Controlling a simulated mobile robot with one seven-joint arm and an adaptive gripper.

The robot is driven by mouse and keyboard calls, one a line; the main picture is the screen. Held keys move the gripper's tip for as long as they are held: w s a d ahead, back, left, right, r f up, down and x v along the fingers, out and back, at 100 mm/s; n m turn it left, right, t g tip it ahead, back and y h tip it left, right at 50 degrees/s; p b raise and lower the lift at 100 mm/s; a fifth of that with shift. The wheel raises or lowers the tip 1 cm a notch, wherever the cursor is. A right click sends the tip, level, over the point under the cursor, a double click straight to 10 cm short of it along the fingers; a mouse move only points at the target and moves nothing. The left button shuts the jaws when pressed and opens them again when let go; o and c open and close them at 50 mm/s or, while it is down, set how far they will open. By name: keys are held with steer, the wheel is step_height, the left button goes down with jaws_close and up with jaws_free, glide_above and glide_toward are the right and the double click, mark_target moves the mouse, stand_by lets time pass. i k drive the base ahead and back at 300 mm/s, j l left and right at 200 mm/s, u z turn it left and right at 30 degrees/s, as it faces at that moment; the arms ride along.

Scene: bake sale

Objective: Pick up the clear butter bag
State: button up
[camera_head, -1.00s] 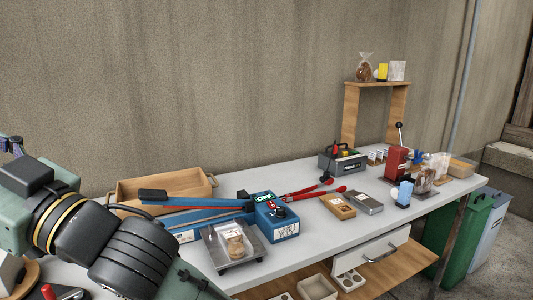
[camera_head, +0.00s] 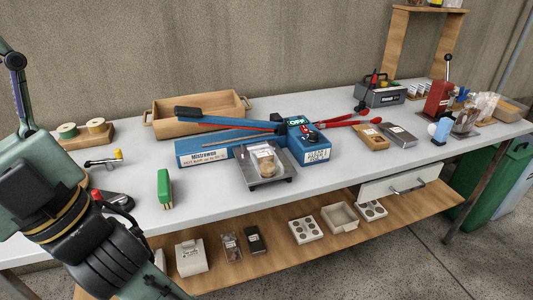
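A small clear bag with tan contents (camera_head: 264,158) sits on a flat grey metal plate or scale (camera_head: 279,181) near the middle of the table. Other clear bags (camera_head: 484,105) stand in a group at the table's far right end. A small clear pack with dark contents (camera_head: 231,248) lies on the lower shelf. Labels are too small to read, so I cannot tell which one is the butter bag. My arm shows at the left and lower left, well apart from these bags. My gripper's fingers are not in view.
A wooden tray (camera_head: 198,116) is at the back. A green object (camera_head: 164,188) and a wooden lower shelf (camera_head: 365,226) are nearer. The tabletop's front middle is clear.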

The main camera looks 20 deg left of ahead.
mark_target(266, 162)
steer(key=j+z, duration=0.6)
steer(key=z, duration=0.15)
steer(key=k+j+z, duration=0.1)
steer(key=j+z, duration=0.25)
